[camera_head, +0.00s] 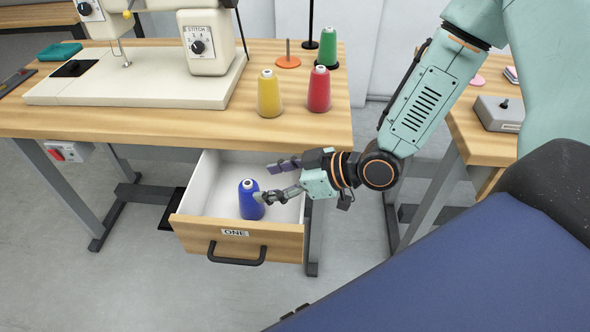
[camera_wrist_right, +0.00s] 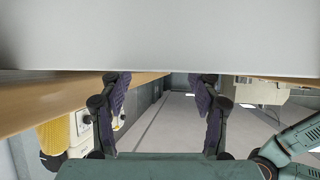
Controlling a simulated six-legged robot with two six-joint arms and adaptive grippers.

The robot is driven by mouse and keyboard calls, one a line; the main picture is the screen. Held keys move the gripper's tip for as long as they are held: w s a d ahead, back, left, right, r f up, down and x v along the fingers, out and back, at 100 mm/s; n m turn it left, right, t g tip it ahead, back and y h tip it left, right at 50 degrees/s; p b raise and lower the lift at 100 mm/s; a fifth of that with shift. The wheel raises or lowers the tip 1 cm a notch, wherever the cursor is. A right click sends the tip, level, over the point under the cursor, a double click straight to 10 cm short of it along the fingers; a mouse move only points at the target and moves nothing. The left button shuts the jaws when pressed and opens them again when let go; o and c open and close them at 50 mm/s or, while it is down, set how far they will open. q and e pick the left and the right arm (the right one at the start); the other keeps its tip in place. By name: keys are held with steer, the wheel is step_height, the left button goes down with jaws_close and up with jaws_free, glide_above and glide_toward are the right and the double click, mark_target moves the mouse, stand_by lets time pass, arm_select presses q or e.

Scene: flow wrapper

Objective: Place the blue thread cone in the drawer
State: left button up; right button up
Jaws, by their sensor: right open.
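The blue thread cone (camera_head: 250,202) stands upright inside the open white-lined drawer (camera_head: 235,240), which has a wooden front marked ONE and a dark handle. My right gripper (camera_head: 268,182) is over the drawer from the right, with its fingers spread. The lower finger's tip overlaps the cone's right side in the head view; I cannot tell whether it touches. In the right wrist view the two fingers (camera_wrist_right: 160,87) are apart with nothing seen between them, and the cone does not show there. My left gripper is not in view.
Yellow (camera_head: 269,95), red (camera_head: 319,91) and green (camera_head: 328,48) thread cones stand on the sewing table (camera_head: 185,122) above the drawer. A sewing machine (camera_head: 140,78) fills its left part. A second table (camera_head: 490,145) with a grey box stands right.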

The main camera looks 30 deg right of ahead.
steer(key=shift+p+v, duration=1.9)
steer(key=shift+v, duration=0.8)
steer(key=shift+c, duration=0.2)
